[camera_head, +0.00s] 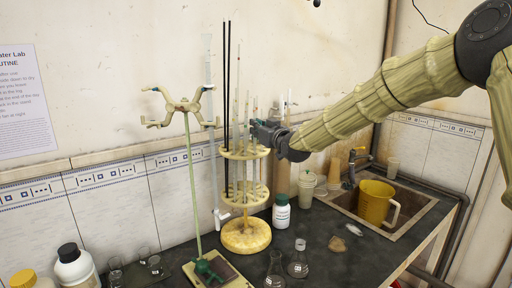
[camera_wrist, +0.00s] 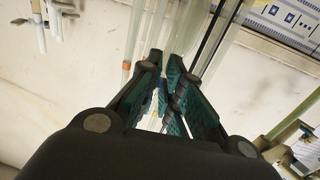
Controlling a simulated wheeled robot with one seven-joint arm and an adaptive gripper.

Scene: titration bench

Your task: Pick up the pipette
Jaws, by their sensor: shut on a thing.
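A pipette stand (camera_head: 245,228) with two round pale-yellow tiers and a thick yellow base stands on the dark bench, holding several thin upright glass pipettes and black rods. My gripper (camera_head: 260,132) is at the upper tier, coming from the right. In the wrist view its green-padded fingers (camera_wrist: 165,75) are close together, shut on a slim clear pipette (camera_wrist: 184,36) among the upright glass tubes. The fingers hide much of the held pipette, and its lower end is not clear. I cannot tell whether it still stands in the rack.
A burette stand (camera_head: 190,165) with a clamp is left of the rack. A white bottle (camera_head: 281,214) and flasks (camera_head: 297,263) stand close to its right and front. A yellow jug (camera_head: 373,202) sits in the sink at right. The wall is close behind.

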